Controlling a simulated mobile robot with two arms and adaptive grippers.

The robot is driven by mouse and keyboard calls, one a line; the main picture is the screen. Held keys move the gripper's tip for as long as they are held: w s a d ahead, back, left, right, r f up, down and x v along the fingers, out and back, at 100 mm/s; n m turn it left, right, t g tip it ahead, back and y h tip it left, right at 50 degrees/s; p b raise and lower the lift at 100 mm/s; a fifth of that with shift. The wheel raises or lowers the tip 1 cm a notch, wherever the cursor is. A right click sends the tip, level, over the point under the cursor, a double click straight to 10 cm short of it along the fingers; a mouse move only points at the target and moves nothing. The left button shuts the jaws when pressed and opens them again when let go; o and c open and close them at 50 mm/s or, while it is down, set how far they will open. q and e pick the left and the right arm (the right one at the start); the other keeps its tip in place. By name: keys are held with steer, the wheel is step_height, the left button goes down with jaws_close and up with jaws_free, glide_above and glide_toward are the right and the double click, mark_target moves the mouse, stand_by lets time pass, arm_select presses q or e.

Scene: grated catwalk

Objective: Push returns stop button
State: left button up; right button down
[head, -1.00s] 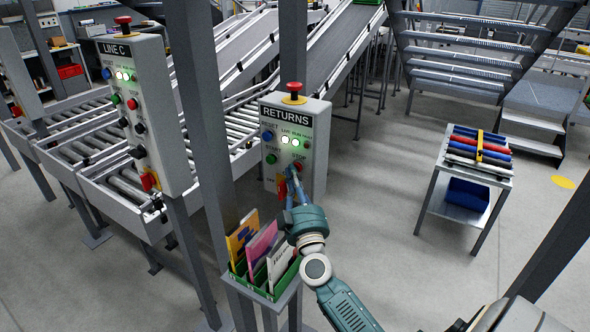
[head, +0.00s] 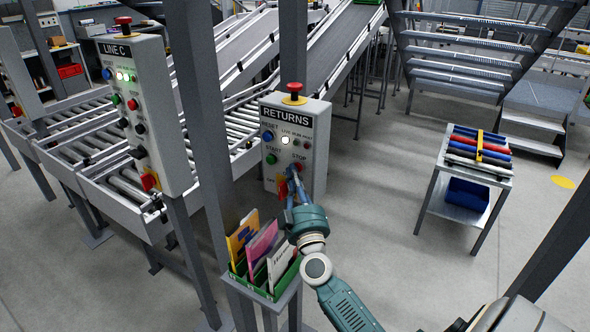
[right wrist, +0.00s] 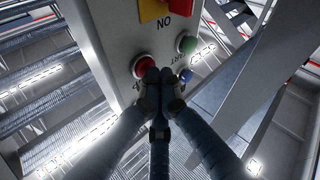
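The grey RETURNS box (head: 312,178) stands on a post at the centre of the head view. Its red stop button (head: 299,165) is at the lower right, under the STOP label, and also shows in the right wrist view (right wrist: 142,64). My right gripper (head: 290,172) has its fingertips at this button. In the right wrist view its fingers (right wrist: 160,78) are drawn together with nothing between them, overlapping the button's edge; whether they touch it is hard to tell. One white lamp (head: 285,140) is lit on the box. My left gripper is out of view.
The green start button (head: 271,158), blue reset button (head: 268,136), red-yellow switch (head: 282,187) and a red mushroom button (head: 294,90) are close by. A LINE C box (head: 150,110) stands left. A green bin of folders (head: 262,284) sits below.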

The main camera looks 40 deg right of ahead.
steer(key=shift+s+a+p, duration=0.2)
steer(key=shift+s+a, duration=0.05)
steer(key=shift+a, duration=0.2)
steer(key=shift+s+a+p, duration=0.2)
steer(key=shift+a, duration=0.25)
steer(key=a, duration=0.1)
steer(key=s+a+p, duration=0.1)
steer(key=a, duration=0.1)
steer(key=s+a+p, duration=0.1)
steer(key=shift+a, duration=0.35)
steer(key=shift+w, duration=0.1)
stand_by(0.3)
